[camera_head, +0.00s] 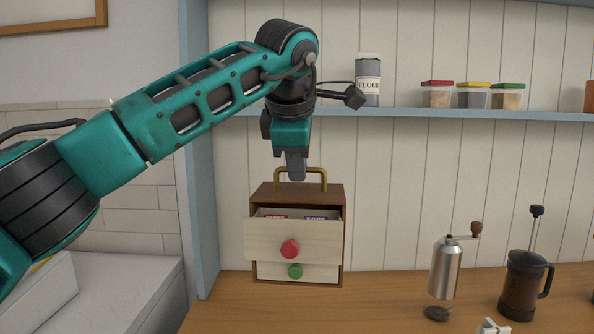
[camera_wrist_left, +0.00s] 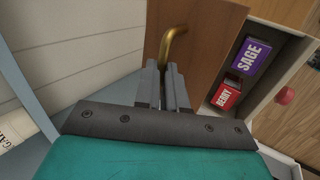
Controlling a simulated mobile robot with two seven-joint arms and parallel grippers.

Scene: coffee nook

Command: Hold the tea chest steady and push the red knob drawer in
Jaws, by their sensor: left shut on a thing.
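The tea chest (camera_head: 337,192) is a small brown wooden box standing upright on the wooden counter. Its brass handle (camera_head: 323,178) arches over the top. My left gripper (camera_head: 296,174) comes down from above and is shut on the handle (camera_wrist_left: 177,36); its fingers (camera_wrist_left: 162,72) show in the left wrist view. The upper drawer (camera_head: 262,240) with the red knob (camera_head: 290,249) stands open toward me. It holds a red berry packet (camera_wrist_left: 225,97) and a purple sage packet (camera_wrist_left: 250,56). The lower drawer with the green knob (camera_head: 295,271) looks shut.
A metal hand grinder (camera_head: 444,268) and a dark French press (camera_head: 523,283) stand on the counter to the right. The counter between chest and grinder is clear.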

